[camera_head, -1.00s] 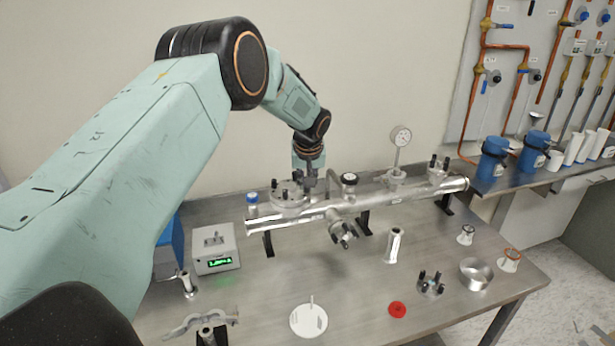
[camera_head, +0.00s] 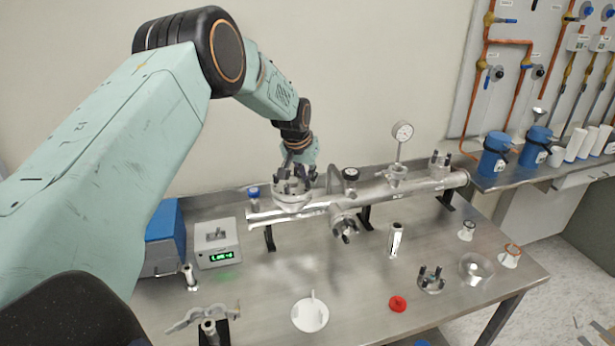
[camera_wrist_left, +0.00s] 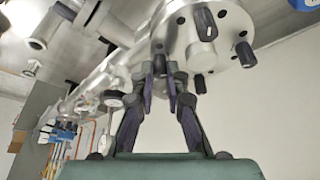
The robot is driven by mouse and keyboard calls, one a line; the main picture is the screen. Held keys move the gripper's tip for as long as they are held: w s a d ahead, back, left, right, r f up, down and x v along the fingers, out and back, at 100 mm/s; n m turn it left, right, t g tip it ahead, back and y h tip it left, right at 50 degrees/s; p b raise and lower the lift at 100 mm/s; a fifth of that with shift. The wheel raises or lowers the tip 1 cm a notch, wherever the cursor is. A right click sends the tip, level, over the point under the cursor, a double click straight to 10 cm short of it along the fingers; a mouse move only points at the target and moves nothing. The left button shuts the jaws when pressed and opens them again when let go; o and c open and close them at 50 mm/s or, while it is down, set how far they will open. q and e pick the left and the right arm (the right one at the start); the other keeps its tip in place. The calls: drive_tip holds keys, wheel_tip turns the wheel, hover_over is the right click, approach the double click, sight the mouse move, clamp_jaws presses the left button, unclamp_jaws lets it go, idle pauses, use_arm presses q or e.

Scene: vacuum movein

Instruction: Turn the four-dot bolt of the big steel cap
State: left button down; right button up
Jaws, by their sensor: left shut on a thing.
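The big steel cap (camera_head: 291,203) sits on the left end of the horizontal steel tube (camera_head: 385,190), with several dark bolts around its rim. My left gripper (camera_head: 299,178) reaches down to the cap's back right side. In the left wrist view the cap (camera_wrist_left: 222,38) is at the upper right, and my left gripper (camera_wrist_left: 168,68) has its fingers close together, shut on a bolt (camera_wrist_left: 158,48) at the cap's edge. The fingers partly hide this bolt. The dots marking the bolts cannot be made out. My right gripper is not in view.
A gauge (camera_head: 402,132) rises from the tube to the right. A grey box with a green display (camera_head: 217,247) stands left. A white disc (camera_head: 310,315), a red cap (camera_head: 397,304) and a steel cylinder (camera_head: 395,240) stand on the bench in front.

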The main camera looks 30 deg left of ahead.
use_arm(q)
drive_tip(key=c, duration=1.4)
unclamp_jaws()
drive_tip(key=shift+o, duration=0.2)
drive_tip(key=v, duration=0.8)
